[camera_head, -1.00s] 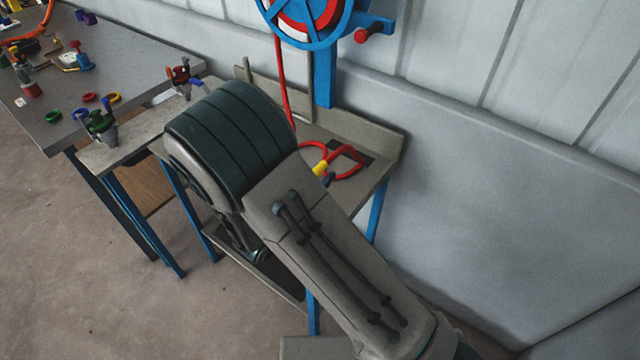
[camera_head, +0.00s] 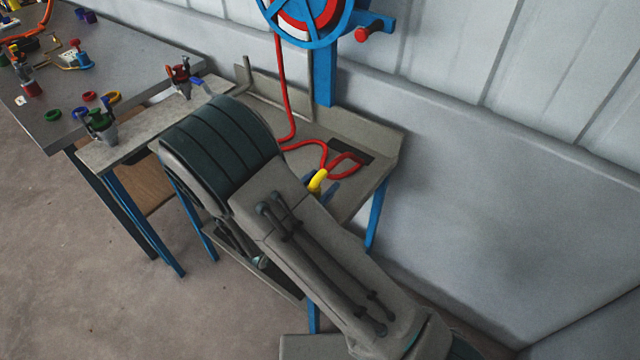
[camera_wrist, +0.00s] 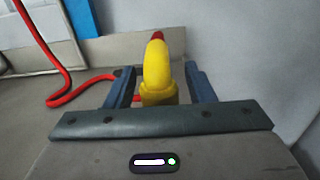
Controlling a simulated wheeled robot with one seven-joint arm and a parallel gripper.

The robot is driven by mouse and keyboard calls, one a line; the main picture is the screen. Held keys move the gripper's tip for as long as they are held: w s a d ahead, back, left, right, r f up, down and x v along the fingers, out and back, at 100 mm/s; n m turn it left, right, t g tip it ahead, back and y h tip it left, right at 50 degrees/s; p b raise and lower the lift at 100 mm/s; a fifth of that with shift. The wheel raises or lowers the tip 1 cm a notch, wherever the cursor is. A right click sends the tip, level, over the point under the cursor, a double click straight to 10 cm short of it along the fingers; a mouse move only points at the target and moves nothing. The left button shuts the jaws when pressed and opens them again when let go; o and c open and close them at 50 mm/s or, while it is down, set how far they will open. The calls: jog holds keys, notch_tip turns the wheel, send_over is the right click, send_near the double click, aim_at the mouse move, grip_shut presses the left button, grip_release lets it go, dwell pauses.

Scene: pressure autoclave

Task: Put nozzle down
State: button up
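The yellow nozzle (camera_head: 317,181), at the end of a red hose (camera_head: 284,100), is over the bench (camera_head: 360,196) below the reel. In the wrist view the nozzle (camera_wrist: 157,75) stands between the two blue-grey fingers of my gripper (camera_wrist: 160,82), its bent end pointing up. A narrow gap shows on each side of it, so the fingers look open around it. Its lower end is hidden behind the gripper's front edge, so I cannot tell whether it rests on the bench. In the head view my arm hides most of the gripper.
A blue reel (camera_head: 308,38) with a red handle (camera_head: 362,33) is above the bench. To the left are a small grey bench with clamps (camera_head: 100,122) and a table (camera_head: 130,60) with coloured rings and tools. The bench has a raised back edge along the white wall (camera_head: 530,150).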

jog(key=shift+r, duration=0.15)
jog(key=shift+s+a, duration=0.1)
jog(key=shift+a, duration=0.05)
jog(key=b+v, duration=0.2)
jog(key=v, duration=1)
jog(key=s+d+r+m+g, duration=0.2)
jog(key=d+m+g, duration=0.45)
jog(key=d, duration=0.25)
jog(key=s+d+r+m+g, duration=0.1)
jog(key=d+r+m+g, duration=0.2)
jog(key=d+m+g, duration=0.4)
jog(key=s+d+r+m+t+y, duration=0.2)
jog(key=s+d+r+m+y, duration=0.3)
jog(key=m+y, duration=0.6)
jog(key=s+r+m, duration=0.1)
jog(key=r+m, duration=0.1)
jog(key=m, duration=0.2)
jog(key=shift+d, duration=0.2)
